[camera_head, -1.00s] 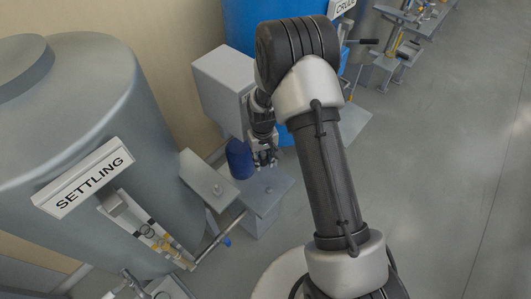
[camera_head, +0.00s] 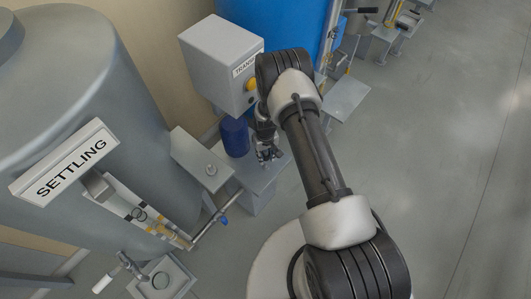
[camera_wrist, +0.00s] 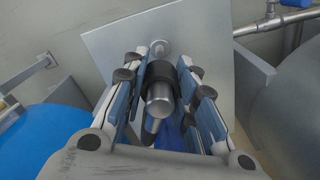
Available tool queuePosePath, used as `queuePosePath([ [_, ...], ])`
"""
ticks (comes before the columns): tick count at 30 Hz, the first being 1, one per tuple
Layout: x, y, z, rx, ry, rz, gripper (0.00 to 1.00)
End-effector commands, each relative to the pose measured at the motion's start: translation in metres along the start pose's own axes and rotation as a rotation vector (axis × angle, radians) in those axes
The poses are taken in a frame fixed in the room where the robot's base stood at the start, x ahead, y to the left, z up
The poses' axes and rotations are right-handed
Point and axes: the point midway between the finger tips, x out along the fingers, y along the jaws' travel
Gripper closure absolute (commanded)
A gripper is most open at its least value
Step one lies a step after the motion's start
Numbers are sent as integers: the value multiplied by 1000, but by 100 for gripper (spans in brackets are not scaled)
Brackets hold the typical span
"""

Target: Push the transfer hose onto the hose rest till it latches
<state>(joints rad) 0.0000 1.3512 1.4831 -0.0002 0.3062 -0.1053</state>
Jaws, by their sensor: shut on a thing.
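My gripper (camera_head: 268,156) is low beside the pump unit in the head view, with its fingers closed around a short cylinder. In the wrist view, my gripper (camera_wrist: 163,100) holds this dark-collared, metal-ended piece, which looks like the transfer hose end (camera_wrist: 160,97). Beyond it is a flat grey plate (camera_wrist: 210,65) with a round metal stub (camera_wrist: 160,47), which may be the hose rest. The held piece lines up roughly with the stub; whether they touch is unclear. A plate with a stub also shows left of my gripper in the head view (camera_head: 190,150).
A grey box labelled "TRANS…" (camera_head: 215,60) stands behind, with a blue cylinder (camera_head: 235,137) below it. The grey SETTLING tank (camera_head: 90,110) is at left, with a blue-handled pipe (camera_head: 222,220) nearby. A blue tank (camera_head: 290,25) stands at the back.

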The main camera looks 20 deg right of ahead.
Motion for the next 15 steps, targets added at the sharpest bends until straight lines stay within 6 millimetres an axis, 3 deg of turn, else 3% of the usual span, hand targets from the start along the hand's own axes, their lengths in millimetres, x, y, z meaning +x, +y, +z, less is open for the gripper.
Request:
queuePosePath([
  [7, 1, 0, 0, 1, 1, 0, 100],
  [15, 25, 0, 0, 1, 0, 0, 100],
])
